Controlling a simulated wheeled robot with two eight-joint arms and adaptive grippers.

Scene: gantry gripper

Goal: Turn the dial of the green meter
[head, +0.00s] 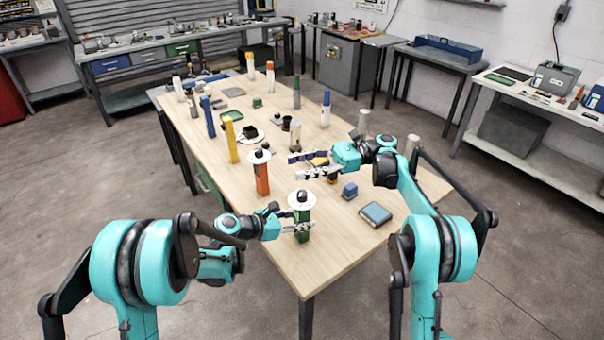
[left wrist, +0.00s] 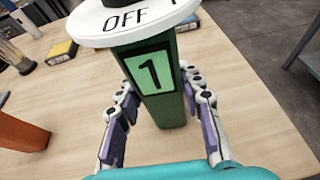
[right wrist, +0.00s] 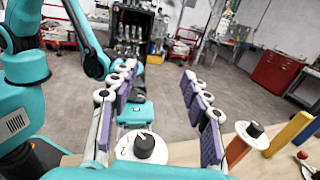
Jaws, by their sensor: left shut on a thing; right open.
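The green meter (head: 304,228) stands upright near the front edge of the table. Its round white dial plate (head: 303,200) with a black knob (right wrist: 145,146) is on top. In the left wrist view a "1" label (left wrist: 154,73) is on the green post and "OFF" shows on the plate. My left gripper (head: 297,228) is shut on the green post, one finger on each side, below the dial. My right gripper (head: 303,166) is open and empty, above the table and behind the dial in the head view. The right wrist view shows the dial low between its spread fingers, apart from them.
An orange meter (head: 262,178) with a white dial stands close behind the green one. A blue block (head: 349,191) and a blue flat case (head: 375,213) lie to the right. Yellow (head: 231,142) and blue (head: 207,117) posts stand farther back.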

